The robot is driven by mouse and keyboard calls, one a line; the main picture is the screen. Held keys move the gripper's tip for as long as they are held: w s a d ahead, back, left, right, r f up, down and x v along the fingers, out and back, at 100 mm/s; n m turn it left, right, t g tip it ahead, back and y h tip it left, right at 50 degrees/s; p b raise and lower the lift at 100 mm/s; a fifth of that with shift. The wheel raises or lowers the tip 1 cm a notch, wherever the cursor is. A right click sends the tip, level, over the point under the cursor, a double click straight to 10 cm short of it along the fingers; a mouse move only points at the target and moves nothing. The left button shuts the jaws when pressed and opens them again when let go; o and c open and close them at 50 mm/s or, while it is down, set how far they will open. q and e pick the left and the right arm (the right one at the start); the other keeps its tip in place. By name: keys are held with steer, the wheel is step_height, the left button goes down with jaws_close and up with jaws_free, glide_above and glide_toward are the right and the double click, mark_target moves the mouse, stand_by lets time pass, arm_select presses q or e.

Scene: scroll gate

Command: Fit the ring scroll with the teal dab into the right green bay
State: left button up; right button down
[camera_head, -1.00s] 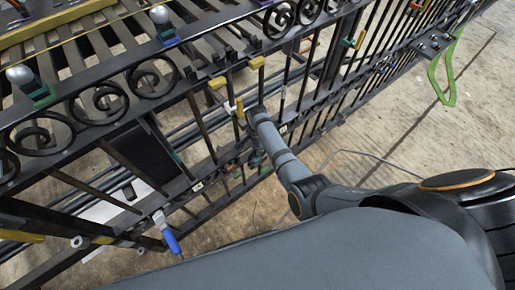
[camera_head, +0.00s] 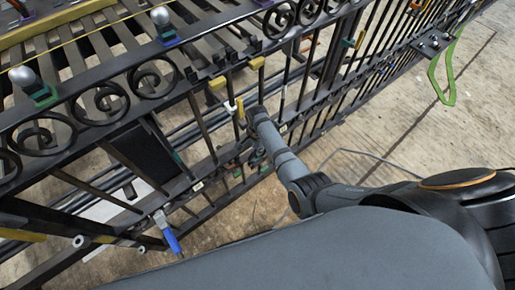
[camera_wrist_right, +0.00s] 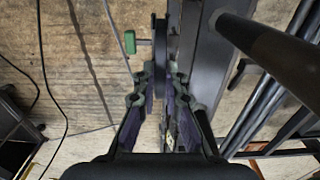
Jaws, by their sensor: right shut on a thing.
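My right gripper (camera_wrist_right: 164,88) is shut on a narrow dark piece (camera_wrist_right: 160,52) seen edge-on between its fingers. It may be the ring scroll, but its ring shape and any teal dab cannot be made out. In the head view my right gripper (camera_head: 257,160) is small and dark beside the lower part of the black gate (camera_head: 189,188), partly hidden by its bars and my arm. Several ring scrolls (camera_head: 155,77) sit along the gate's upper band. I cannot tell which gap is the right green bay. My left gripper is out of view.
A blue-handled fitting (camera_head: 172,241) hangs at the gate's lower left. In the wrist view a green T-shaped knob (camera_wrist_right: 135,42) stands left of the held piece, and a grey rail (camera_wrist_right: 203,55) runs close on the right.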

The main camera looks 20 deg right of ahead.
steer(key=shift+f+b, duration=0.9)
steer(key=shift+f, duration=0.5)
stand_by(0.9)
steer(key=c, duration=1.3)
jaws_free()
steer(key=shift+c, duration=0.2)
steer(key=shift+r, duration=0.15)
step_height(320, 180, up, 12)
steer(key=shift+f, duration=0.1)
